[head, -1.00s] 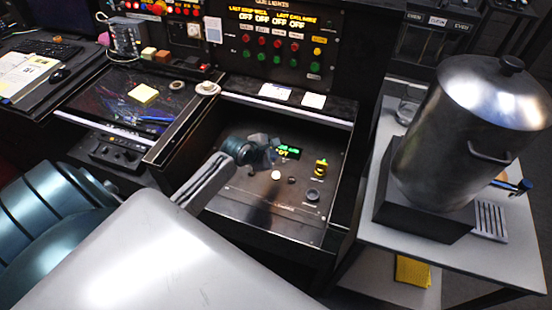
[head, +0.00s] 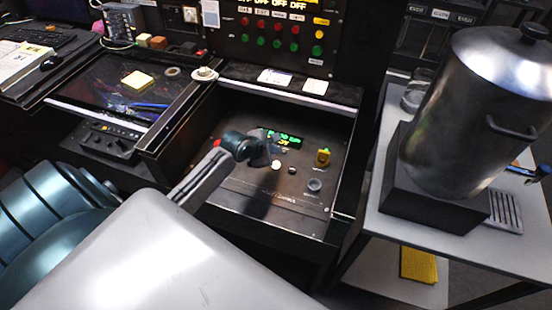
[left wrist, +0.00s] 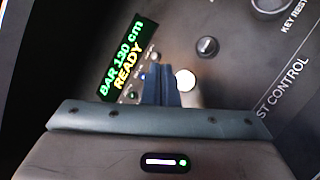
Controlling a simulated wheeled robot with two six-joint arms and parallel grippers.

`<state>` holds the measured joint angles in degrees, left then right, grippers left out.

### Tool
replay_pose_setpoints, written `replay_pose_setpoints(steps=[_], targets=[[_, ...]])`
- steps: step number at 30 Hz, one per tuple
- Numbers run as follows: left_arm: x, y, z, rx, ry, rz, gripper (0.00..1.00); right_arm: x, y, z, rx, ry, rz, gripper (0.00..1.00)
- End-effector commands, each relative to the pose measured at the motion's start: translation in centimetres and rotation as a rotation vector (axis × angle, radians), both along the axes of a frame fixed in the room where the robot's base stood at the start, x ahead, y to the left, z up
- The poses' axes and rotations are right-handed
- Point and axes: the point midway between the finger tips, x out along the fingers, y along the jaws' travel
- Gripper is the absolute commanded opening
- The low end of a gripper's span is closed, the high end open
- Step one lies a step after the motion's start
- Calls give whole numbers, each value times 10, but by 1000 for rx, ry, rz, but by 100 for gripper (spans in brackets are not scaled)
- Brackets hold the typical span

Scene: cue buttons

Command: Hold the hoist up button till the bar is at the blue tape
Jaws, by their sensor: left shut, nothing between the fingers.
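The hoist panel (head: 250,190) is a dark sloped panel in the middle of the head view; part of its label, "ST CONTROL", shows in the left wrist view. Its display (left wrist: 124,68) reads "BAR 130 cm" in green and "READY" in yellow. My left gripper (head: 268,150) is shut and empty over the panel. In the left wrist view its fingertips (left wrist: 159,72) are just left of a round white button (left wrist: 185,79); I cannot tell if they touch the panel. A small black knob (left wrist: 207,46) lies beyond. I cannot tell which control is hoist up. The bar and blue tape are not seen.
A large metal urn (head: 465,120) stands on a cart at right. Button rows (head: 283,37) are behind.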

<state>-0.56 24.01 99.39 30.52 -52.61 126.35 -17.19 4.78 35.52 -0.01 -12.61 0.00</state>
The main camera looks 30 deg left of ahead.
Motion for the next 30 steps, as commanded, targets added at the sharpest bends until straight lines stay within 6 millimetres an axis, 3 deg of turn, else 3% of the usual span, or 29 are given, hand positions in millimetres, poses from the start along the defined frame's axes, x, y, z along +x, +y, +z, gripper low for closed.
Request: replay_pose_setpoints(steps=[1,5,14,30], targets=[[0,0,-13,0,-2,-1,0,0,0,-16,0,1,0,0],[0,0,-24,1,-2,-1,0,2,2,-34,2,2,-1,0],[0,0,-45,0,-1,1,0,9,7,-32,7,-8,-2,0],[0,0,-45,-1,-1,-1,0,5,3,-32,3,-2,-1,0]])
